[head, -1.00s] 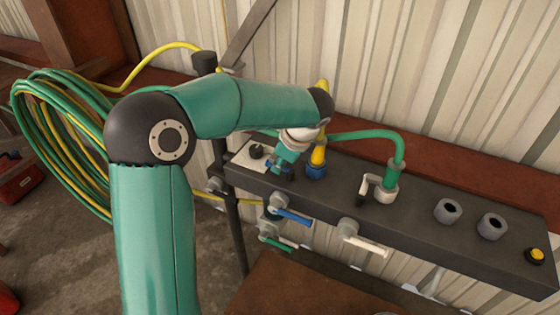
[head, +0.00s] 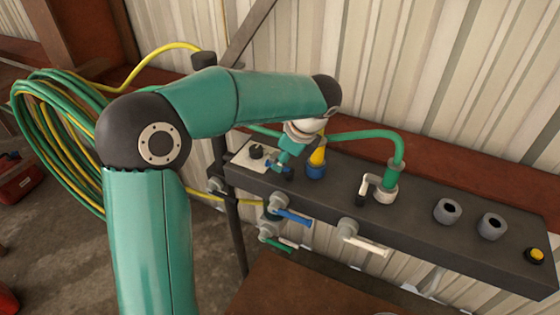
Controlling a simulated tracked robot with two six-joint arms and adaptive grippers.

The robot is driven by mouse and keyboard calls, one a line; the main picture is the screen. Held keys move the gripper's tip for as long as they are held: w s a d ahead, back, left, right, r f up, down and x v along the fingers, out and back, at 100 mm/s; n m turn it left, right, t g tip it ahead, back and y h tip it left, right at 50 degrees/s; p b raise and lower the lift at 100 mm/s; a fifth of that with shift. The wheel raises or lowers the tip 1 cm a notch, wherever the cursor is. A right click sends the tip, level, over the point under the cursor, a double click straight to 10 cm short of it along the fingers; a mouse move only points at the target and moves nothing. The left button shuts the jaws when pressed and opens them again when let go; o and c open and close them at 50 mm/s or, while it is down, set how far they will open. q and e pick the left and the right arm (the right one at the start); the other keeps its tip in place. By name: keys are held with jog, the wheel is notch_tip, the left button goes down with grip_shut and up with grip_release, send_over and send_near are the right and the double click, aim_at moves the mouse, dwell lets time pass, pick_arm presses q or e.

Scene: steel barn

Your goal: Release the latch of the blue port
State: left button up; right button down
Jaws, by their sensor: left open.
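The blue port (head: 316,171) is a blue collar on top of the dark manifold bar, with a yellow plug (head: 318,156) standing in it. My left arm partly covers the plug. My left gripper (head: 279,167) points down just left of the blue port, open, close above the bar. Small blue and black parts show at its fingertips. I cannot tell which of them belong to the latch and which to the fingers, or whether they touch. My right gripper is not in view.
The dark bar (head: 430,232) also carries a port with a green plug (head: 392,174) and white latch (head: 370,184), and grey sockets (head: 447,211). A blue-handled valve (head: 293,216) and a white-handled valve (head: 365,240) stick out in front. Coiled hoses (head: 60,140) hang at left.

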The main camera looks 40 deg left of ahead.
pick_arm(q)
jog(key=v, duration=0.8)
jog(key=shift+d+r, duration=0.15)
jog(key=shift+r, duration=0.2)
jog(key=shift+s+f, duration=0.1)
jog(key=shift+s, duration=0.05)
